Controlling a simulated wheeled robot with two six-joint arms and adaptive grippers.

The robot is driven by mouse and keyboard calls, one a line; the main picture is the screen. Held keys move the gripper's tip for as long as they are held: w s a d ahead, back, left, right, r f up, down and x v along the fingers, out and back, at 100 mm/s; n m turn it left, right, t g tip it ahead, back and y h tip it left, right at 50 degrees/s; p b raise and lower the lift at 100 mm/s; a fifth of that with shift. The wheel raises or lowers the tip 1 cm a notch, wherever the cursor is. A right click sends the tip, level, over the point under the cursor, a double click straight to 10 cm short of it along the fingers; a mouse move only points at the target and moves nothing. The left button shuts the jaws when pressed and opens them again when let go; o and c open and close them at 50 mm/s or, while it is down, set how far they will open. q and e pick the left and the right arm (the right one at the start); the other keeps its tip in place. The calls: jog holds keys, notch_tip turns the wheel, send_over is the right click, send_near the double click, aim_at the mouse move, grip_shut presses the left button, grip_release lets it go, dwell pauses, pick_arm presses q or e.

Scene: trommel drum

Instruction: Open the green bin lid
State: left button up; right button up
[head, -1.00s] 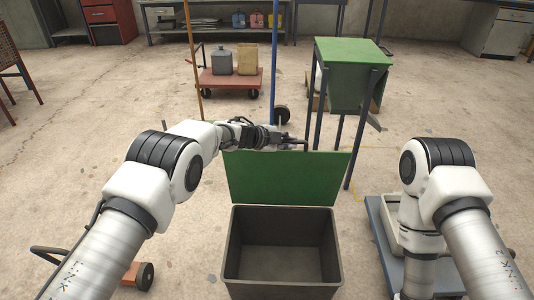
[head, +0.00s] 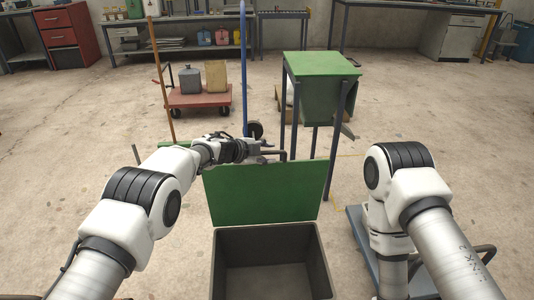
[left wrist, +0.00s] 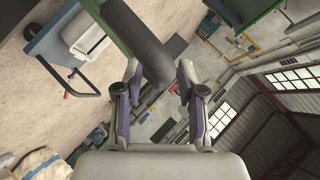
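The green bin lid (head: 265,195) stands up at the back edge of the dark grey bin (head: 318,262), whose open inside shows in the head view. My left gripper (head: 268,154) is at the lid's upper edge, by a dark handle bar (head: 284,155). The exact contact is partly hidden. My right arm is at the right of the head view, and its gripper is out of view.
A green-topped stand (head: 320,65) is behind the lid to the right. A red cart (head: 200,98) with two containers stands further back. A blue low platform (head: 362,243) is right of the bin, near my right arm. Open floor lies to the left.

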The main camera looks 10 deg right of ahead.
pick_arm(q)
jog(key=shift+r, duration=0.1)
jog(key=v, duration=1.2)
